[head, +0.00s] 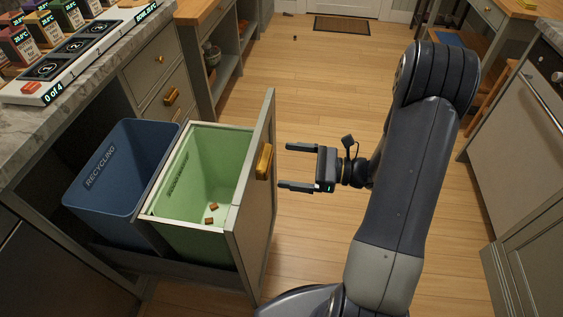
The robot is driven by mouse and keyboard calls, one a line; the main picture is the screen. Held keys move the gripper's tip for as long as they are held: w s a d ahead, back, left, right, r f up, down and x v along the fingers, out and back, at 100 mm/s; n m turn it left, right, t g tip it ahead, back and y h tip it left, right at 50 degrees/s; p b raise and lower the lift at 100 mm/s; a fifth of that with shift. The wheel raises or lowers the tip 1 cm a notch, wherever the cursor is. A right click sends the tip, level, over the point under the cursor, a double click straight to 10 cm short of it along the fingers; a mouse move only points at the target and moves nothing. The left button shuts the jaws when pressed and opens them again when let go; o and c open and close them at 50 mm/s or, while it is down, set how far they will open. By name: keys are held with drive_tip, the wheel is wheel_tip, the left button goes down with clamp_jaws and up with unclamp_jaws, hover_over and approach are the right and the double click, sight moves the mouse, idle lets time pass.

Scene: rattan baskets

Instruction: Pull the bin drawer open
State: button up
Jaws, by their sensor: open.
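The bin drawer (251,210) stands pulled out from under the counter, with its front panel facing right. It holds a blue recycling bin (122,180) on the left and a green bin (212,178) nearest the panel. A brass handle (264,161) sits near the top of the panel's outer face. My gripper (283,166) is to the right of the handle, pointing left at it. Its two fingers are spread apart with nothing between them. The fingertips appear apart from the handle, though the exact distance is hard to tell.
The countertop (101,58) at upper left carries a tray of small boxes. A closed drawer with a brass pull (172,95) is behind the bins. Wooden floor (320,80) is clear beyond my gripper.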

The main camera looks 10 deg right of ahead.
sight(270, 163)
drive_tip(key=v, duration=0.7)
drive_tip(key=x, duration=1.1)
drive_tip(key=shift+s, duration=0.1)
idle(0.4)
